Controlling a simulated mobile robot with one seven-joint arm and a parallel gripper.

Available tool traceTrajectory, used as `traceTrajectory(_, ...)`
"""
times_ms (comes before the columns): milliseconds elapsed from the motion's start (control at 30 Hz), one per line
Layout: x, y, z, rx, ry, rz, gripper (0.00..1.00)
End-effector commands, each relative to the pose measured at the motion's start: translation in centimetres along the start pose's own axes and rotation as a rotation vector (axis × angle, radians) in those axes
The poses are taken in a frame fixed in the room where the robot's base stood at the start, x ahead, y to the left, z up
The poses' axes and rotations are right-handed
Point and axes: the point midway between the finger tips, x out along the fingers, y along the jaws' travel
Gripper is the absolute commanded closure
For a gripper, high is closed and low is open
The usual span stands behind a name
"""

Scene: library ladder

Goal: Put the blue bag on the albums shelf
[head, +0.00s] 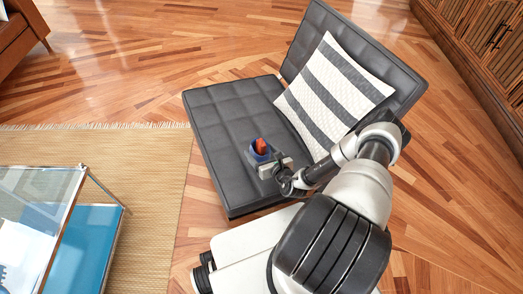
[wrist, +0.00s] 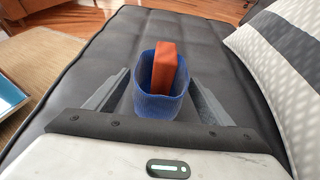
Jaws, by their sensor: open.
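The blue bag (wrist: 150,101) is an open-topped blue container with a ribbed wall, standing on the dark seat of a lounge chair. An orange-red block (wrist: 166,70) stands upright in it and sticks out above the rim. In the head view the bag (head: 252,157) shows small at the end of my arm. My gripper (wrist: 160,92) is open, with one finger on each side of the bag. I cannot tell whether the fingers touch it. The bag's lower part is partly hidden by the gripper's body. No albums shelf is identifiable in either view.
A glass table (head: 85,235) stands on the woven rug (head: 150,180) at lower left. A wooden cabinet (head: 490,50) is at upper right.

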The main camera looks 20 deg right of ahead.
Motion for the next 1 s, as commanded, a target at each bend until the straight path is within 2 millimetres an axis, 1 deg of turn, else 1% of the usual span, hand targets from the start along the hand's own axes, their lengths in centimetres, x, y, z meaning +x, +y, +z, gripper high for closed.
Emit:
traceTrajectory(133, 0.3, 0.4, -0.3, 0.003, 0.000, -0.003, 0.25)
traceTrajectory(400, 0.3, 0.5, -0.3, 0.003, 0.000, -0.004, 0.25)
traceTrajectory(467, 0.3, 0.5, -0.3, 0.003, -0.001, -0.004, 0.33)
traceTrajectory(700, 0.3, 0.5, -0.2, 0.002, -0.002, -0.004, 0.74)
traceTrajectory(733, 0.3, 0.5, -0.2, 0.002, -0.002, -0.004, 0.75)
traceTrajectory(900, 0.3, 0.4, -0.1, 0.002, -0.002, -0.004, 0.75)
traceTrajectory(1000, 0.0, 0.5, 0.7, 0.001, -0.002, -0.003, 0.75)
